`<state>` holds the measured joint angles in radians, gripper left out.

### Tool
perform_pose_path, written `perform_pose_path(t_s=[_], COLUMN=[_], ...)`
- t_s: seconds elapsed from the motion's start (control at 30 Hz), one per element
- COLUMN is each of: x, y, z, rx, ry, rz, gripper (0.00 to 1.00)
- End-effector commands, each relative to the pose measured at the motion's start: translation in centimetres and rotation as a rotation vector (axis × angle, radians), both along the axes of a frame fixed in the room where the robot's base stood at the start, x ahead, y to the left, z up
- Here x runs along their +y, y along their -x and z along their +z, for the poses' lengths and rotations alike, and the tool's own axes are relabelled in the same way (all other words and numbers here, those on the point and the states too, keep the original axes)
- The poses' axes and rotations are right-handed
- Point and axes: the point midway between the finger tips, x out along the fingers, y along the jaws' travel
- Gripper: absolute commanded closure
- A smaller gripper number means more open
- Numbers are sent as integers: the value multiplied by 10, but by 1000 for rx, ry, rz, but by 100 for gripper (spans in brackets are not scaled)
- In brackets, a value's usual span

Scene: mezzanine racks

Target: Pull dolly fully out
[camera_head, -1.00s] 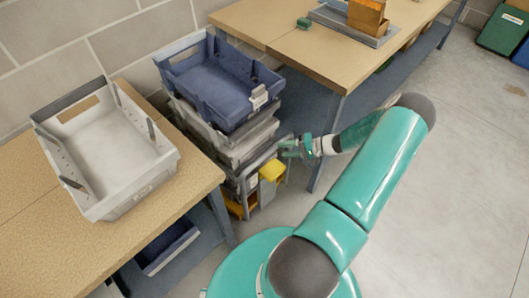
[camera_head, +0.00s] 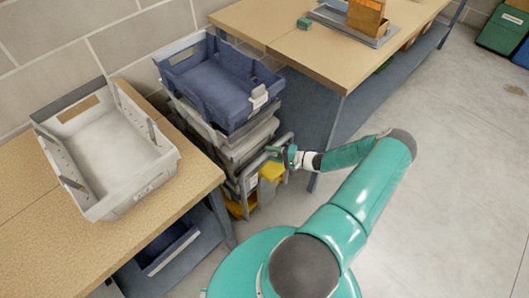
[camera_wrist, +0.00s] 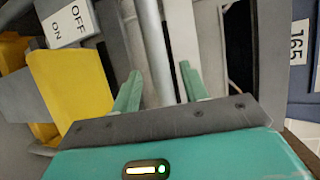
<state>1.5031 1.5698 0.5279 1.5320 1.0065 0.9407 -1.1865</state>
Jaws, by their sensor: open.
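The dolly (camera_head: 240,190) stands in the gap between two tables, carrying a stack of grey crates (camera_head: 238,150) with a blue crate (camera_head: 222,82) on top. Its grey handle frame (camera_head: 272,157) rises at the front, above a yellow part (camera_head: 271,172). My gripper (camera_head: 284,154) is at the upper right of this frame. In the wrist view my gripper (camera_wrist: 160,90) is open, with a light grey bar (camera_wrist: 154,40) lined up between its two green fingers. I cannot tell whether the fingers reach around the bar. The dolly's wheels are mostly hidden.
A wooden table with a pale empty crate (camera_head: 112,150) is close on the left. Another table (camera_head: 300,55) with a table leg (camera_head: 325,145) is on the right. A switch label (camera_wrist: 72,24) and a yellow block (camera_wrist: 70,85) are left of my fingers. Open floor (camera_head: 450,200) lies right.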

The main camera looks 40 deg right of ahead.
Motion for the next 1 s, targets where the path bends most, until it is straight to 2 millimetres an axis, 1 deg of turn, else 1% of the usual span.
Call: perform_pose_path(t_s=[0.03, 0.2, 0.33, 0.57, 0.67, 0.7, 0.8, 1.0], x=[6, 15, 17, 17, 17, 17, 17, 17], y=[-9, -27, -32, -32, -32, -32, -32, -32], z=[-2, -6, -7, -7, -7, -7, -7, -7], rx=[0, 0, 0, 0, 0, 0, 0, 0], ry=[-2, 1, 1, 0, 0, 0, 0, 0], rz=[2, 1, 0, 0, 0, 0, 0, 0], gripper=[56, 56, 56, 56, 74, 81, 100, 100])
